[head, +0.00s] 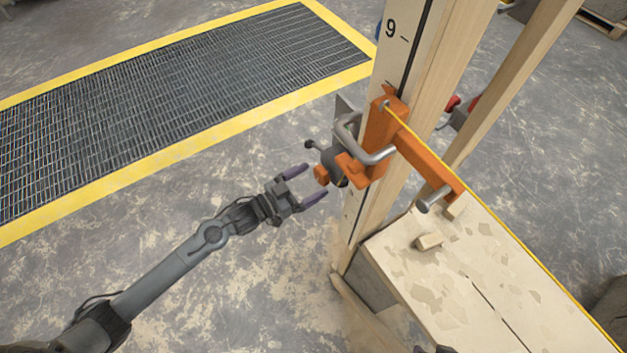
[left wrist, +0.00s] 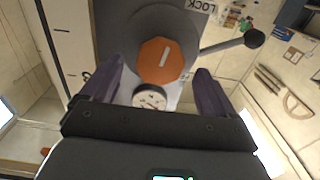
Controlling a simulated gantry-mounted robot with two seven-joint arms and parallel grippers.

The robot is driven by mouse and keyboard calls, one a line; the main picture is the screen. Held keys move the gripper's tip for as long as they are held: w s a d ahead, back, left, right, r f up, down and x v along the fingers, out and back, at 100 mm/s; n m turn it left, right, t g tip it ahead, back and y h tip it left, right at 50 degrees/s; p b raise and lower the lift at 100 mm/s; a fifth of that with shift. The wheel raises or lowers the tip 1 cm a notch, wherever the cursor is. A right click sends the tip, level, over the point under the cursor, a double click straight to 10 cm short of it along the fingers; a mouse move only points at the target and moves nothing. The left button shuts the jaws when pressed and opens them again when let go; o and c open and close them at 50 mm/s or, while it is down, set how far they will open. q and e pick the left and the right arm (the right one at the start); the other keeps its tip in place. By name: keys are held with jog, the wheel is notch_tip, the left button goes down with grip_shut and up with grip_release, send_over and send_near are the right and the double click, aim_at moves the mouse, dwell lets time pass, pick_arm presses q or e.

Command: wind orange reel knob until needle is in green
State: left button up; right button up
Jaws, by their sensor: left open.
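The orange reel knob (left wrist: 160,60) is a faceted knob with a pale line on its face. It also shows in the head view (head: 321,175), on the near side of the reel on the wooden post. A round white gauge (left wrist: 149,97) sits just below it in the left wrist view. Its needle and coloured zones are too small to read. My left gripper (head: 315,182) is open, with its purple fingertips on either side of the knob and a visible gap to each in the wrist view. At the bottom edge of the head view, dark tips (head: 442,349) seem to be my right gripper, mostly cut off.
A lever with a black ball (left wrist: 254,39) sticks out right of the knob, near a LOCK label (left wrist: 199,4). An orange bracket (head: 383,140) with a metal handle is on the post (head: 402,85). A yellow line runs from it over a wooden bench (head: 500,290). The left floor is clear.

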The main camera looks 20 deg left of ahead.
pick_arm(q)
jog(key=shift+x, duration=0.85)
jog(key=c, duration=1.1)
jog(key=shift+r+m, duration=0.1)
jog(key=shift+m, duration=0.3)
